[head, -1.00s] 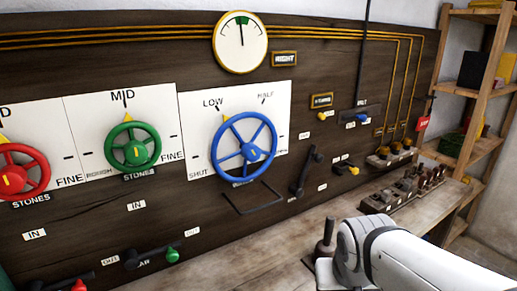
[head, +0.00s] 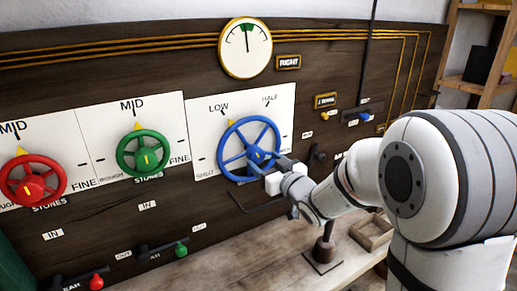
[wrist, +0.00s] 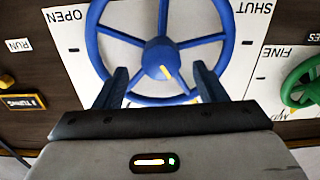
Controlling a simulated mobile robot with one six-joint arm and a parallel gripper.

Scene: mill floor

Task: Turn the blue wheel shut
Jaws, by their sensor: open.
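The blue wheel (head: 222,150) is mounted on a white plate on the dark panel. Its yellow pointer (head: 225,111) stands by the LOW mark, with SHUT at the plate's lower left. In the wrist view the wheel (wrist: 160,58) appears upside down, with OPEN at left, SHUT at right and a yellow mark on the hub. My gripper (head: 264,163) is at the wheel's lower right in the head view. In the wrist view my gripper's (wrist: 160,68) two fingers are apart, one on each side of the hub. Whether they touch the wheel cannot be told.
A green wheel (head: 120,152) and a red wheel (head: 60,183) are to the left. Small levers with green (head: 181,250) and red knobs sit below. A dark post on a base (head: 323,262) and a wooden tray (head: 385,228) stand on the bench near my arm.

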